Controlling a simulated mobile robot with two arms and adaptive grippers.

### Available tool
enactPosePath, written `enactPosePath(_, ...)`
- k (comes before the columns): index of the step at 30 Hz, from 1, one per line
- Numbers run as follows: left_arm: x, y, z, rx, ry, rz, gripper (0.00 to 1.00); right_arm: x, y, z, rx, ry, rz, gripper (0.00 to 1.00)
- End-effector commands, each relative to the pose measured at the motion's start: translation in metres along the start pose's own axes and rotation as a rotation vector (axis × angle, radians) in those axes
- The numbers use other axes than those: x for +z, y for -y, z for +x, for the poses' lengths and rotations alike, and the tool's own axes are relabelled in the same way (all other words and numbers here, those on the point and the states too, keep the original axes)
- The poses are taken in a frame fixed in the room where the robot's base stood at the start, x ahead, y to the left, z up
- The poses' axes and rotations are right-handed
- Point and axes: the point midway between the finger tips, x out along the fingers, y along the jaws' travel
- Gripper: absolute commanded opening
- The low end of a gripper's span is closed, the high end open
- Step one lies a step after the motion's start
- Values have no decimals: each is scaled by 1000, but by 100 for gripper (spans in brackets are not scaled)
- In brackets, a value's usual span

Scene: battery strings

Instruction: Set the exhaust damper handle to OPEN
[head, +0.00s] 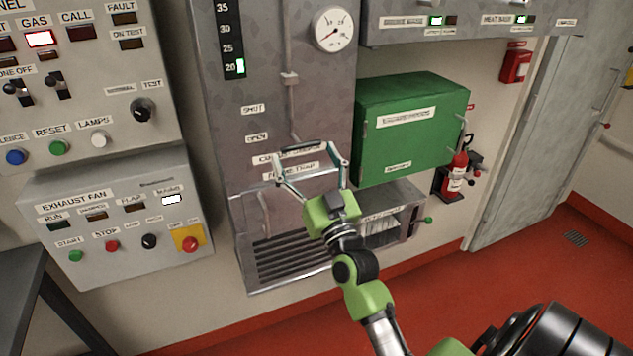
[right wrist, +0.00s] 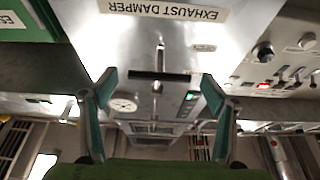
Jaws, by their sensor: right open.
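The exhaust damper handle is a dark crossbar (head: 303,147) at the lower end of a thin metal rod on the grey cabinet. In the head view it shows below and right of the SHUT label (head: 252,110) and slightly below the OPEN label (head: 257,138). My right gripper (head: 311,160) is open in front of the cabinet, with its fingertips just below the crossbar. In the right wrist view, upside down, the crossbar (right wrist: 160,75) shows between and beyond the open fingers (right wrist: 158,88). I cannot tell whether they touch it. My left gripper is not in view.
A green box (head: 415,135) sticks out to the right of the handle. A vented grille (head: 295,258) lies below. The exhaust fan panel (head: 115,225) is at the left. A fire extinguisher (head: 455,172) hangs farther right, beside a door. The red floor at right is clear.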

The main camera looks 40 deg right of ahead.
Motion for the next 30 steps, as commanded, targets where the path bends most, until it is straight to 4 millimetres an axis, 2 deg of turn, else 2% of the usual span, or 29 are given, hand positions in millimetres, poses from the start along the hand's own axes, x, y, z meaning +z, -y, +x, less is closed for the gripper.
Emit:
enactPosePath(1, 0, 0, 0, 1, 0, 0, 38, 2, 0, -12, -1, 4, 0, 79)
enactPosePath(6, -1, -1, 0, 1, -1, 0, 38, 2, 0, -47, -1, 6, 0, 79)
enactPosePath(13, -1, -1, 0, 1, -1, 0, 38, 2, 0, -80, -1, 6, 1, 79)
enactPosePath(18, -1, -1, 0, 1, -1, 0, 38, 1, 0, -90, -1, 3, 1, 79)
enactPosePath(30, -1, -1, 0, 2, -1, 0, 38, 1, 0, -91, 0, 3, 1, 79)
